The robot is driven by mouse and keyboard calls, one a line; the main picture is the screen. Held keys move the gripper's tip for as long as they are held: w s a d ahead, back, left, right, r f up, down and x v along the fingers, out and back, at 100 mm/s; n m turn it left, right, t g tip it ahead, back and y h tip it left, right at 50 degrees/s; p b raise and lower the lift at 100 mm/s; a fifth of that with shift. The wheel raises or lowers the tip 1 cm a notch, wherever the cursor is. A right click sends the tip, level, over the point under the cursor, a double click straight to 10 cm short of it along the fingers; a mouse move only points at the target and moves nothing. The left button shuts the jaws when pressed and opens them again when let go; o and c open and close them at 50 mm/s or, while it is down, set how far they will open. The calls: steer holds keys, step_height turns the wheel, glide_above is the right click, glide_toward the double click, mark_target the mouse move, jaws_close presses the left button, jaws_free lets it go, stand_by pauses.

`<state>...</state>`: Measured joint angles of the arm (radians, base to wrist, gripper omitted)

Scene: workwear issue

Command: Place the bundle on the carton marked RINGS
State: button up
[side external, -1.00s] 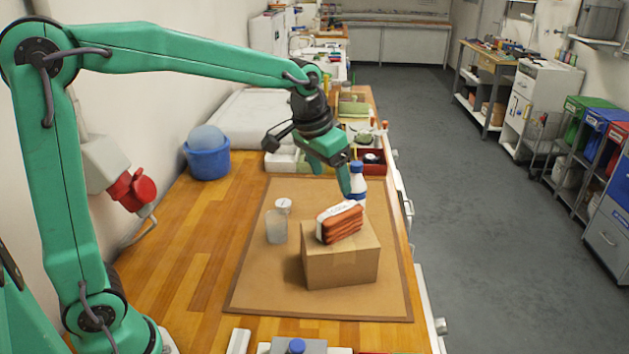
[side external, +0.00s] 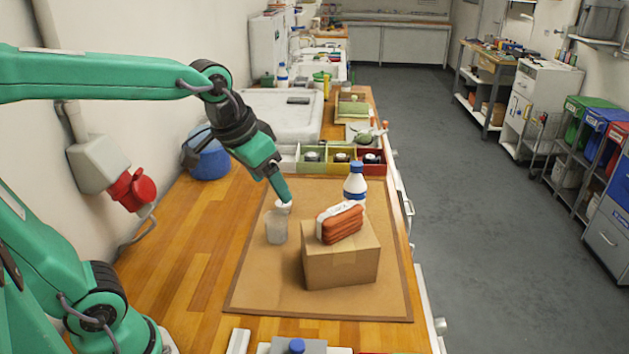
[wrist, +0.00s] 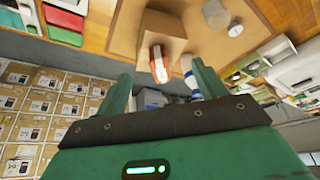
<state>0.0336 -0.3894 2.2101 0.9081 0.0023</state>
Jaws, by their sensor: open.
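The bundle (side external: 340,222), orange-red and folded with a white band, lies on top of a brown cardboard carton (side external: 342,268) on the brown mat. No RINGS marking is readable on the sides I see. In the wrist view the bundle (wrist: 159,64) and the carton (wrist: 160,36) show beyond my fingers. My gripper (side external: 284,196) is up and to the left of the bundle, apart from it. In the wrist view my gripper (wrist: 160,85) has its two fingers wide apart with nothing between them.
A clear cup (side external: 276,228) stands left of the carton, with a small white round item (side external: 283,206) behind it. A white bottle with a blue cap (side external: 355,182) stands behind the carton. Coloured bins (side external: 341,157) line the mat's far edge. The mat's front (side external: 320,303) is clear.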

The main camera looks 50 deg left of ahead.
steer(key=s+a+f, duration=0.1)
steer(key=s+f, duration=0.1)
steer(key=s, duration=0.7)
steer(key=shift+f+t, duration=0.35)
steer(key=shift+t, duration=0.05)
